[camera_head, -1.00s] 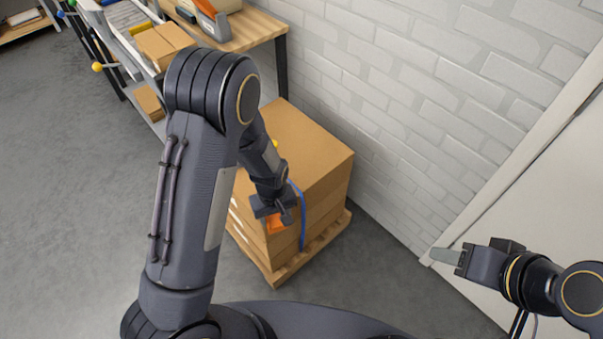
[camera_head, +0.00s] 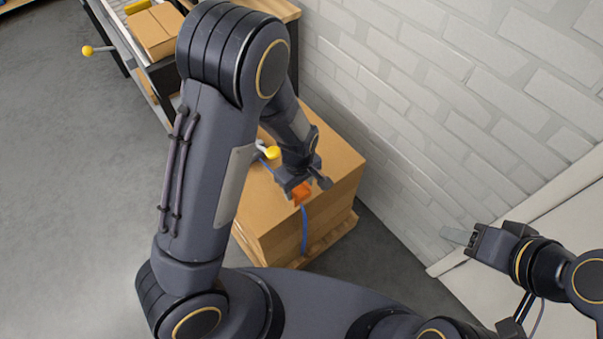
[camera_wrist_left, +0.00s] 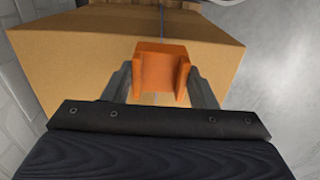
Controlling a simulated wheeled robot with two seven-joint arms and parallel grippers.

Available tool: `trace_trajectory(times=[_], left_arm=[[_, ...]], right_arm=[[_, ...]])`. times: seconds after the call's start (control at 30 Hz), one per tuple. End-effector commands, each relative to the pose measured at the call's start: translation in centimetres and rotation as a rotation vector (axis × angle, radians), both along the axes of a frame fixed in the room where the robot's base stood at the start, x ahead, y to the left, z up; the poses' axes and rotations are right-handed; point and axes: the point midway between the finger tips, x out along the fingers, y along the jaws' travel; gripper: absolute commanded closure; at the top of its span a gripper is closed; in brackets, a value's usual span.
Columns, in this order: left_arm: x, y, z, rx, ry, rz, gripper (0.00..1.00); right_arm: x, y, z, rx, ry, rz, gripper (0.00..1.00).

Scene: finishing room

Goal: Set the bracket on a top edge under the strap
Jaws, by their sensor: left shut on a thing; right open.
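An orange bracket (camera_head: 301,193) is held in my left gripper (camera_head: 303,184), which is shut on it. In the left wrist view the bracket (camera_wrist_left: 160,72) sits between the two fingers, over the box's cardboard. A blue strap (camera_head: 304,228) runs down the near side of the stacked cardboard boxes (camera_head: 335,175) just below the bracket, and over the top partly behind my arm. In the head view the bracket is at the near top edge, by the strap. I cannot tell whether it touches the box or lies under the strap. My right gripper (camera_head: 459,237) is open and empty at the right.
The boxes stand on a wooden pallet (camera_head: 340,234) close to a white brick wall (camera_head: 440,70). A bench with cartons (camera_head: 155,30) is at the back left. A yellow-ended lever (camera_head: 88,50) sticks out there. Grey floor (camera_head: 70,190) is clear at left.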

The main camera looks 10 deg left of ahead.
Motion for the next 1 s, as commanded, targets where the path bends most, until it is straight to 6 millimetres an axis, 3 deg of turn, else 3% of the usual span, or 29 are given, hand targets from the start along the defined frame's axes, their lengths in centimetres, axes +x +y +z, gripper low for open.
trace_trajectory(times=[0.27,1.0], left_arm=[[0.0,0.0,-1.0,0.001,0.001,-0.001,0.7],[0.0,0.1,-6.1,0.0,0.0,0.0,0.7]], right_arm=[[0.0,0.0,-0.9,0.0,0.0,0.0,0.52],[0.0,0.0,-5.3,0.0,0.0,0.0,0.52]])
